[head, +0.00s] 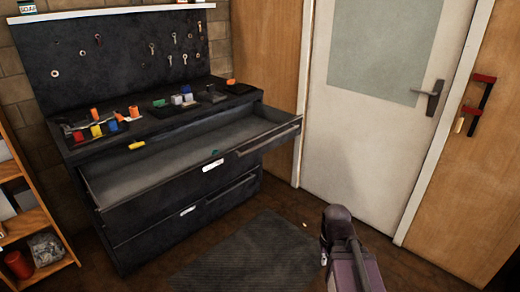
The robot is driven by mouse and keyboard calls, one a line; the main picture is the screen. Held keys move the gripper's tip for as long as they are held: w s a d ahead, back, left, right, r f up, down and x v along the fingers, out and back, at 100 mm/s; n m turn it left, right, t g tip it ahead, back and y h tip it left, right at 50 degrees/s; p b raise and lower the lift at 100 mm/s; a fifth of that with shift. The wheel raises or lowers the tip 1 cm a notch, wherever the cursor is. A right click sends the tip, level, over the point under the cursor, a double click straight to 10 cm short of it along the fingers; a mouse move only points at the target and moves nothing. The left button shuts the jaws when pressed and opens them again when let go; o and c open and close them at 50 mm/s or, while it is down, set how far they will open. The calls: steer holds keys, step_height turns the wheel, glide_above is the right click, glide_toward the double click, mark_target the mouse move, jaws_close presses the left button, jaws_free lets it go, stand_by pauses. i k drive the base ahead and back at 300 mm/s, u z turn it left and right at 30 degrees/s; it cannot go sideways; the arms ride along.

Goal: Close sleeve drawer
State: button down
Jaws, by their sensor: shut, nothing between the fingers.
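The dark cabinet (130,235) stands at left centre in the head view. Its top drawer (140,183) is pulled well out, showing a grey, mostly bare inside. The drawer front has a long handle (267,138) and a white label (212,165). A small green thing shows near the front edge, by the label. The drawer below it, with its own white label (187,210), looks shut. Part of my arm shows at the bottom right, apart from the cabinet. I cannot make out my gripper's fingers.
Colourful small items and dark trays sit on the cabinet top, below a pegboard (120,50) with hanging keys. A ribbed mat (240,255) lies on the floor before the cabinet. A door (365,130) stands at right, a wooden shelf (40,240) at left.

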mark_target(128, 187)
steer(key=u, duration=0.05)
steer(key=i, duration=0.95)
steer(key=z, duration=0.05)
